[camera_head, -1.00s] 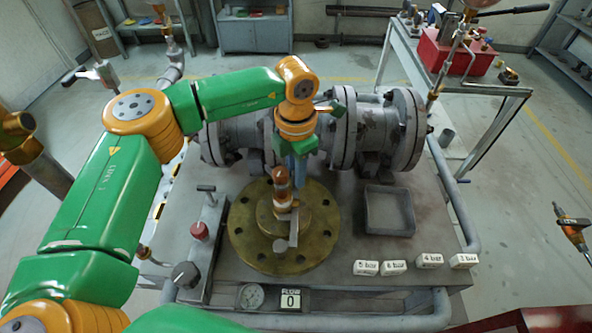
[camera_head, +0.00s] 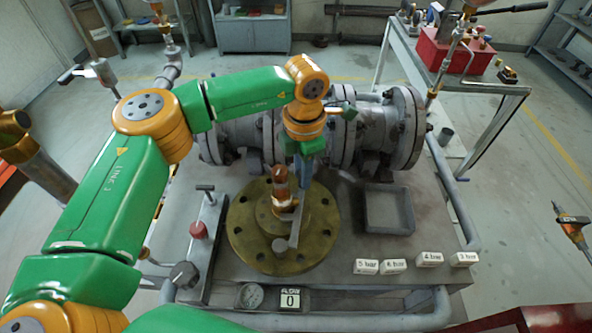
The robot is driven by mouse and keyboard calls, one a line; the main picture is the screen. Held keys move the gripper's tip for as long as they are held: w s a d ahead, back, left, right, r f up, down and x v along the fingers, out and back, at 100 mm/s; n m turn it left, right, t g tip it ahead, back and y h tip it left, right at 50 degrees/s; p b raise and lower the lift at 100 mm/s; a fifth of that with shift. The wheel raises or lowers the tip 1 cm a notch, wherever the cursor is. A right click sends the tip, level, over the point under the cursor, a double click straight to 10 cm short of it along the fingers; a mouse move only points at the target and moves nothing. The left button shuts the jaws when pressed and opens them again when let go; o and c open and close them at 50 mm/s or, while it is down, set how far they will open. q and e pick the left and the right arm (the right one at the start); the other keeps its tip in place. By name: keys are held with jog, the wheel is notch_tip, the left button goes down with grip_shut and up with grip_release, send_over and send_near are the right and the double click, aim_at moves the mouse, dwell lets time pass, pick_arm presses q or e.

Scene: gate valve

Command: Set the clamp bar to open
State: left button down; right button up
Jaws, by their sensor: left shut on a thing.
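A round brass flange (camera_head: 248,253) lies on the bench in the middle of the head view. An upright stem with a copper-coloured top (camera_head: 280,175) rises from its centre. A grey bar (camera_head: 294,232), which looks like the clamp bar, runs beside the stem on the flange. My left gripper (camera_head: 304,182) points down just behind and right of the stem. Its blue fingers are shut at the far end of this bar. The exact contact is partly hidden by the stem. My right gripper is out of view.
Grey flanged pipework (camera_head: 375,135) stands close behind the gripper. An empty square tray (camera_head: 390,228) is to the right. Several white pressure tags (camera_head: 430,259) lie along the front edge. A T-handle (camera_head: 205,190) and red knob (camera_head: 198,230) are at left. A FLOW counter (camera_head: 290,299) reads 0.

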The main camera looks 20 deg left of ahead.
pick_arm(q)
jog(key=s+d+m, duration=0.1)
jog(key=d+m, duration=0.1)
jog(key=d, duration=0.1)
jog(key=s+d+m+b, duration=0.1)
jog(key=d+m, duration=0.2)
jog(key=s+d+m+b, duration=0.1)
jog(key=d+m, duration=0.1)
jog(key=shift+d, duration=0.4)
jog(key=shift+s+d+m+b, duration=0.5)
jog(key=shift+s+d+m, duration=0.5)
jog(key=shift+m, duration=0.4)
jog(key=c, duration=0.7)
grip_release()
jog(key=shift+d, duration=0.1)
jog(key=shift+c, duration=0.2)
jog(key=shift+r, duration=0.1)
notch_tip(320, 180, up, 7)
